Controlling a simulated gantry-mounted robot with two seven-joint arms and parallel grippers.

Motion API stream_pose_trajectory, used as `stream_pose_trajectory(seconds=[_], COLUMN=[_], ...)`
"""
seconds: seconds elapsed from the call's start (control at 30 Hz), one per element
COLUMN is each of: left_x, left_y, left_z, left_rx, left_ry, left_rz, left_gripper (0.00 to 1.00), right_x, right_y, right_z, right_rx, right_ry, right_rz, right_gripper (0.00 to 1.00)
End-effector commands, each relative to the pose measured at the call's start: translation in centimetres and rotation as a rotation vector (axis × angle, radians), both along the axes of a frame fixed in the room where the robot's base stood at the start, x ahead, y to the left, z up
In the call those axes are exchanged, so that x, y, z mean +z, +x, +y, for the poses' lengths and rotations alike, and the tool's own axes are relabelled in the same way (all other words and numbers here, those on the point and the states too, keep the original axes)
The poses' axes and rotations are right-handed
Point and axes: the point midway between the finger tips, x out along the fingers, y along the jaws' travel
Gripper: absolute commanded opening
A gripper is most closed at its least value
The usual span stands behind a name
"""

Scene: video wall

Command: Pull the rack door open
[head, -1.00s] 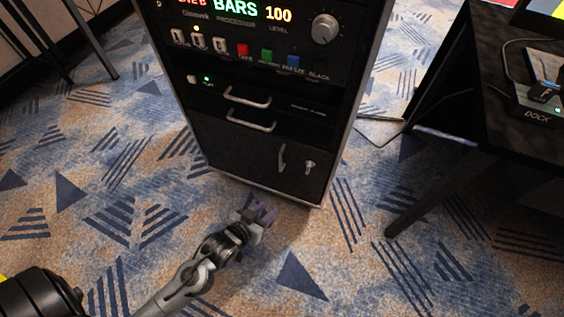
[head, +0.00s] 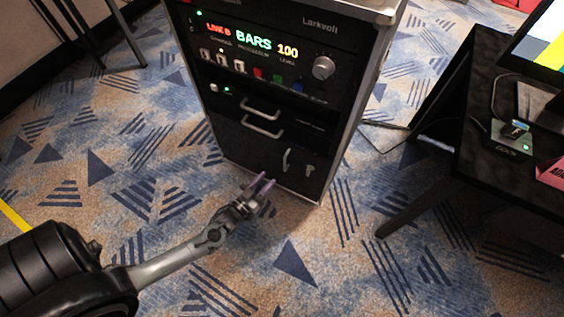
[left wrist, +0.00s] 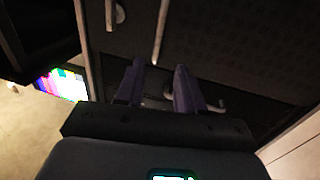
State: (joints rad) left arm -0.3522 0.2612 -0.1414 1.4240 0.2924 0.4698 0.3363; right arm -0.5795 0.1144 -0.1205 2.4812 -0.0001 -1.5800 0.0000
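The rack door (head: 262,164) is the dark lower panel of the black rack and looks shut. It carries an upright silver handle (head: 287,160) and a small silver latch (head: 309,171) to its right. My left gripper (head: 266,183) is in front of the door's lower part, below and left of the handle. In the left wrist view its two purple fingers (left wrist: 158,82) stand apart with nothing held between them. That view also shows the handle (left wrist: 160,32) beyond the fingertips and the latch (left wrist: 115,14) to its left. My right gripper is not in view.
Two drawer handles (head: 262,120) sit above the door, under a lit control panel (head: 255,55). A black table (head: 500,175) with a dock (head: 512,137) and a screen stands at the right. Patterned carpet is open in front of the rack.

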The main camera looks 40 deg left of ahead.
Motion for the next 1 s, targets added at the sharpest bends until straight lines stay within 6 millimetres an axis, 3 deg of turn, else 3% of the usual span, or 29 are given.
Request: stream_pose_trajectory(seconds=[0.5, 0.7, 1.0], left_x=[-0.3, -0.2, 0.0], left_y=[7.8, 9.1, 9.4], left_z=[0.3, 0.3, 0.3], left_rx=[0.0, -0.001, -0.001], left_ry=[-0.001, -0.001, -0.001], left_rz=[-0.003, 0.0, 0.0], left_gripper=[0.38, 0.38, 0.38], right_x=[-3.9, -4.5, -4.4], right_y=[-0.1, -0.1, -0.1], right_z=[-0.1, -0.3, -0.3], right_rx=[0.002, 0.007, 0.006], right_ry=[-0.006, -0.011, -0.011], right_rz=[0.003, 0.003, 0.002], right_gripper=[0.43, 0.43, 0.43])
